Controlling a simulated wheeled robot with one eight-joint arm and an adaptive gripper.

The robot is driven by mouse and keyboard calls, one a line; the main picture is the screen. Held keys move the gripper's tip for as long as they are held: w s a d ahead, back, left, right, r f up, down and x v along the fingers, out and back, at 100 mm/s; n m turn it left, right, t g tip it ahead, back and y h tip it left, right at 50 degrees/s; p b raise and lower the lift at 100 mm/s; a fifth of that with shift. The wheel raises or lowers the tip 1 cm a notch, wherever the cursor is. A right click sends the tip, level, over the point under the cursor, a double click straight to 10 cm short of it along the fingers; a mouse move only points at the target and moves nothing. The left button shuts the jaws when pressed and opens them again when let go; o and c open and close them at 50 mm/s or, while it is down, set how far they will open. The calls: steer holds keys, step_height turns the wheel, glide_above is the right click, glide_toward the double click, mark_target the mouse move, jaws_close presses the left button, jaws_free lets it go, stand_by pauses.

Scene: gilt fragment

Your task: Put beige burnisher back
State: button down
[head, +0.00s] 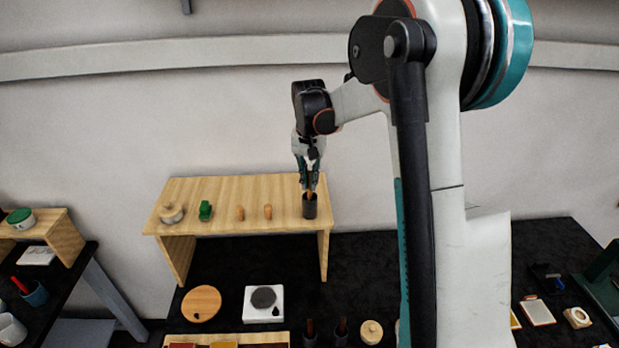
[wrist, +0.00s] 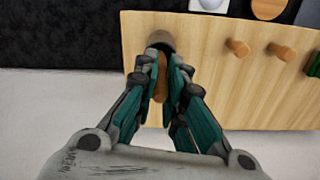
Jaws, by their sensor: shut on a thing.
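My gripper (head: 309,185) points down above the right end of the raised wooden shelf (head: 225,190). It is shut on a tan-brown stick-like tool, likely the beige burnisher (head: 309,195). The burnisher also shows between the fingers in the wrist view (wrist: 160,80). A dark grey cup (head: 309,209) stands on the shelf directly under the fingertips, and its rim shows in the wrist view (wrist: 160,22). The burnisher's lower end is at the cup's mouth. The fingers hide part of the cup, so I cannot tell how deep the tool sits.
Two wooden pegs (head: 240,213) (head: 268,211), a green object (head: 205,210) and a lidded pale pot (head: 171,212) stand left on the shelf. Below are a round wooden board (head: 201,303), a white scale-like box (head: 263,304) and two dark cups with brown sticks (head: 311,333) (head: 341,332).

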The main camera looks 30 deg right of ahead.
steer(key=shift+f, duration=0.1)
steer(key=shift+f, duration=0.15)
steer(key=c, duration=1.7)
jaws_free()
step_height(320, 180, up, 12)
steer(key=shift+f+b, duration=0.2)
steer(key=shift+b, duration=0.45)
steer(key=s+a+r+n+t, duration=0.2)
steer(key=s+a, duration=0.2)
steer(key=s, duration=0.3)
steer(key=s+a+r+n+t, duration=0.15)
steer(key=s+a, duration=0.25)
steer(key=s, duration=0.4)
steer(key=s+a+f+n+t, duration=0.1)
steer(key=s+f, duration=0.1)
steer(key=s, duration=0.2)
steer(key=s+a+f+n+t, duration=0.1)
steer(key=s+a+f, duration=0.1)
steer(key=s, duration=0.2)
steer(key=s+a+f+n+t, duration=0.1)
steer(key=s+a+f+t, duration=0.1)
steer(key=s, duration=0.3)
steer(key=shift+f, duration=0.2)
